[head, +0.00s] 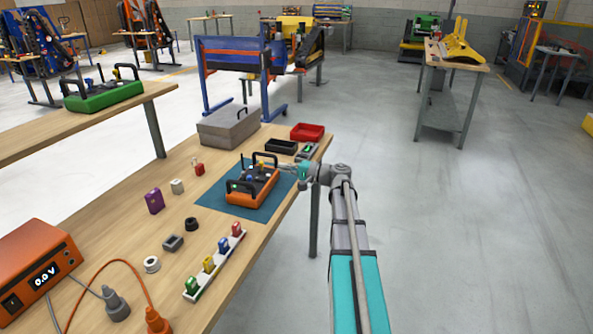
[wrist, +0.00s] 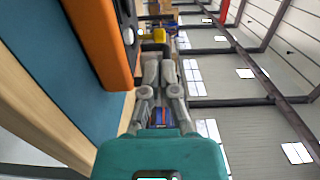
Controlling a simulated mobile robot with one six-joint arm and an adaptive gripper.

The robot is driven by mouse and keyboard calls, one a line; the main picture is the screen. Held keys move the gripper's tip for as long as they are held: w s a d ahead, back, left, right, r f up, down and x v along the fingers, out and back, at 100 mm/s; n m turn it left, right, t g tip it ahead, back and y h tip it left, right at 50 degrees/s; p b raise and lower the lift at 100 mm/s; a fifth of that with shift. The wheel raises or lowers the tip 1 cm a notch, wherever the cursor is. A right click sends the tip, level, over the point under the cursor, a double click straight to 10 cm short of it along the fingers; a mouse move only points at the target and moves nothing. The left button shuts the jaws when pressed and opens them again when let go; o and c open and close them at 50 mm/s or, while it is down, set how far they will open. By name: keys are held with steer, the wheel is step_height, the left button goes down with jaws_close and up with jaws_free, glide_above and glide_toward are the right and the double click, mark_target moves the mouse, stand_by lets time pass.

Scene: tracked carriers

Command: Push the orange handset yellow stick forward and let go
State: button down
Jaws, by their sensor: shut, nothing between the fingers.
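The orange handset (head: 262,196) lies on a blue mat (head: 212,199) on the wooden bench, with black handles at its ends and small sticks on top. Its orange side (wrist: 98,35) fills the upper left of the wrist view. The yellow stick is too small to pick out surely in the head view. A yellow piece (wrist: 159,34) shows beyond my fingertips in the wrist view; I cannot tell if it is the stick. My gripper (head: 284,168) is shut and empty, beside the handset's right side. Its grey fingers (wrist: 160,68) lie together; contact with the handset cannot be told.
A black tray (head: 281,146), a red tray (head: 307,132) and a grey box (head: 229,127) stand behind the handset. A rack of coloured pieces (head: 214,262) and an orange power supply (head: 38,272) are in front. Open floor lies to the right.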

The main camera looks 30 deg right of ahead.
mark_target(262, 166)
steer(key=shift+x, duration=2.5)
